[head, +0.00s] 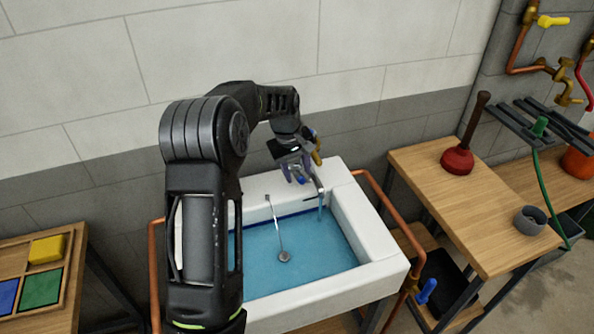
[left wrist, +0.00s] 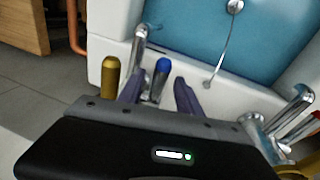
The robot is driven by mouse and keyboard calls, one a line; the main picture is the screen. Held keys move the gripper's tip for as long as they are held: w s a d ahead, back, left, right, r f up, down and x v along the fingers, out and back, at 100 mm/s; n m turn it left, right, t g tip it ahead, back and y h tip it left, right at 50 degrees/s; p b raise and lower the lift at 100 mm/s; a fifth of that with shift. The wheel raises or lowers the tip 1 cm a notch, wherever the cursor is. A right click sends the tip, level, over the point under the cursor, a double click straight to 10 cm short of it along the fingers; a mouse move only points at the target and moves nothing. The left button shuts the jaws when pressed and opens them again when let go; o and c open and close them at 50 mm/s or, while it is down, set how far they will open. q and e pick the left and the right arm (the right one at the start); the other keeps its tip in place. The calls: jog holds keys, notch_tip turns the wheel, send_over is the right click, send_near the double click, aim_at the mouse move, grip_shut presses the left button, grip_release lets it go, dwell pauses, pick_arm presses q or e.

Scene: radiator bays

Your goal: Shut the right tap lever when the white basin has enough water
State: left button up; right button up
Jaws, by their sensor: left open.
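The white basin (head: 382,276) stands against the wall and holds blue water (head: 310,262). A dark blue line runs along the water's back edge. A thin stream appears to fall from the chrome spout (head: 319,186) into the water. My left gripper (head: 293,175) is above the basin's back rim, its purple jaws open. In the left wrist view a blue-tipped tap lever (left wrist: 162,66) stands between the open jaws (left wrist: 160,88); contact cannot be told. A red-tipped lever (left wrist: 312,127) is at that view's right edge. My right gripper is out of view.
A brass-coloured handle (left wrist: 110,78) stands close beside the jaws. A metal chain or rod with a round end (head: 284,256) lies in the basin. Copper pipes (head: 376,190) flank it. A bench (head: 420,160) with a red plunger (head: 458,160) stands right, a tray (head: 70,250) left.

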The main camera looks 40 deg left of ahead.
pick_arm(q)
notch_tip(320, 180, up, 8)
jog(key=s+b, duration=0.1)
jog(key=shift+s+f, duration=0.25)
jog(key=shift+a, duration=0.1)
dwell(0.4)
